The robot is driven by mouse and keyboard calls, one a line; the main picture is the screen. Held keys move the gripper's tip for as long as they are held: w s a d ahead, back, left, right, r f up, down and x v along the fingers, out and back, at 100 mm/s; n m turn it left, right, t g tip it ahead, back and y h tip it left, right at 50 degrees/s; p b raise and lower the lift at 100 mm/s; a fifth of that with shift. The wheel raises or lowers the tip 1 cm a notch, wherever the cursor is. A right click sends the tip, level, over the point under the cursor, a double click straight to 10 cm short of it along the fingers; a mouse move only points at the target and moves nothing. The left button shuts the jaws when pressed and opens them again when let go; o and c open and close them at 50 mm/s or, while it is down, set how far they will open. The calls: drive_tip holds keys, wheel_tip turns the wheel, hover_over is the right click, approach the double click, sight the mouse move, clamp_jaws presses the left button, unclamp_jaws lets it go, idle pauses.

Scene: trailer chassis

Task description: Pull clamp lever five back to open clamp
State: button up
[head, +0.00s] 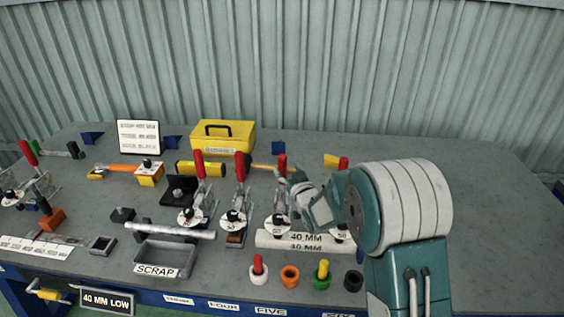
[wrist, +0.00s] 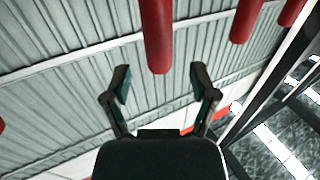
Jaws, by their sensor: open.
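Clamp five (head: 278,219) stands on the bench above the FIVE label (head: 271,311). Its red lever (head: 282,165) points upward. My gripper (head: 297,187) is just right of this lever in the head view, and partly covers the clamp's right side. In the wrist view my gripper (wrist: 160,85) is open and empty, with its two fingers apart. A red lever (wrist: 158,38) hangs into the picture between and just beyond the fingertips; it appears to be lever five. I cannot tell whether anything touches.
Clamp four's red lever (head: 240,166) is close on the left. Clamp six's lever (head: 343,163) is on the right, beside my arm. A 40 MM tube (head: 304,241) lies in front of the clamps. A yellow toolbox (head: 223,136) is behind. The bench's right side is clear.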

sight(284, 165)
drive_tip(key=shift+x, duration=2.35)
clamp_jaws()
